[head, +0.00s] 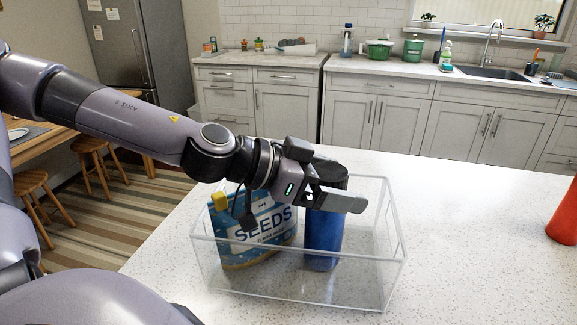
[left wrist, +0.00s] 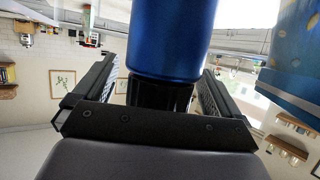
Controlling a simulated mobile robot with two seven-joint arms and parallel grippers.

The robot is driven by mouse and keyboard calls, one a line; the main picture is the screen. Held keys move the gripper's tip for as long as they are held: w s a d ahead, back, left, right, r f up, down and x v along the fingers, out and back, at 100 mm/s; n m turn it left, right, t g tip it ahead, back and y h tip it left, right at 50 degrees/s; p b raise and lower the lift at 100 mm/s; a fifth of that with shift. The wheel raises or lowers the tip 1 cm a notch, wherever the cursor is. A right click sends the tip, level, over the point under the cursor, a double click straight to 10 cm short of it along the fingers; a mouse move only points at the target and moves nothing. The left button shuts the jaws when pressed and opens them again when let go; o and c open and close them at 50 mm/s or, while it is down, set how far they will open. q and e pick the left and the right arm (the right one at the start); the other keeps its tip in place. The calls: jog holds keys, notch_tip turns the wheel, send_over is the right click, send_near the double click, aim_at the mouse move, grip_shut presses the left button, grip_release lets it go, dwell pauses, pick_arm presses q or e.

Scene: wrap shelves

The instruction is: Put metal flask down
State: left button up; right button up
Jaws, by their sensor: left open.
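The metal flask (head: 324,236) is blue with a black cap and stands upright in a clear bin (head: 345,298) on the counter. In the left wrist view the flask (left wrist: 172,38) shows upside down, with its cap (left wrist: 160,93) between the two fingers. My left gripper (head: 338,192) is open at the cap, with a visible gap on each side of it. In the head view the gripper hides part of the flask's upper end. My right gripper is not in view.
A blue seeds bag (head: 262,240) with a yellow cap stands in the bin, left of the flask. A red object (head: 565,215) stands at the counter's right edge. The speckled counter (head: 470,240) is clear between the bin and the red object.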

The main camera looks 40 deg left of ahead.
pick_arm(q)
jog(key=p+v, duration=0.2)
jog(key=v, duration=0.9)
jog(key=shift+s, duration=0.2)
dwell(0.7)
dwell(0.7)
